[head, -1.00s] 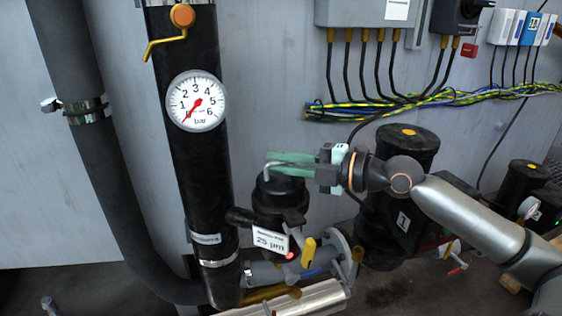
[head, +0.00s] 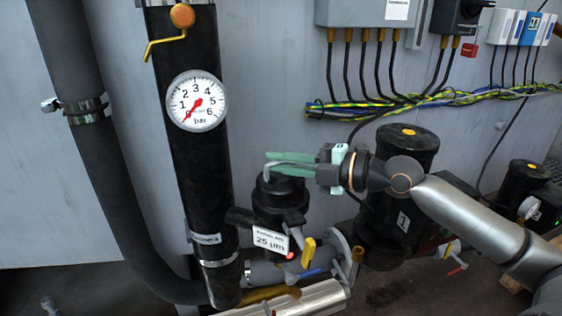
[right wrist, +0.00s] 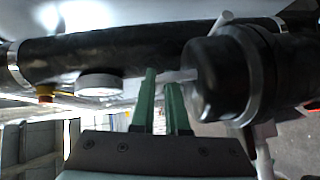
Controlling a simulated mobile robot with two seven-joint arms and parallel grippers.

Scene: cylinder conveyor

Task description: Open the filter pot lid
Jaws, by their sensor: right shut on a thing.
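The filter pot is a black pot with a domed black lid (head: 281,187) in the middle of the head view, beside the thick black pipe. A bent grey metal handle (head: 267,170) rises from the lid. My right gripper (head: 268,162) reaches in from the right with green fingers, shut on the handle at its tips. In the right wrist view, the lid (right wrist: 212,80) is right of the green fingers (right wrist: 160,75), and a thin grey rod runs from it towards the fingertips. The lid appears seated on the pot. My left gripper is out of view.
A pressure gauge (head: 196,101) sits on the black pipe (head: 203,165). A white "25 µm" tag (head: 270,239) hangs in front of the pot. Yellow-handled valves (head: 308,250) are below. A black cylinder (head: 408,150) stands behind my right wrist.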

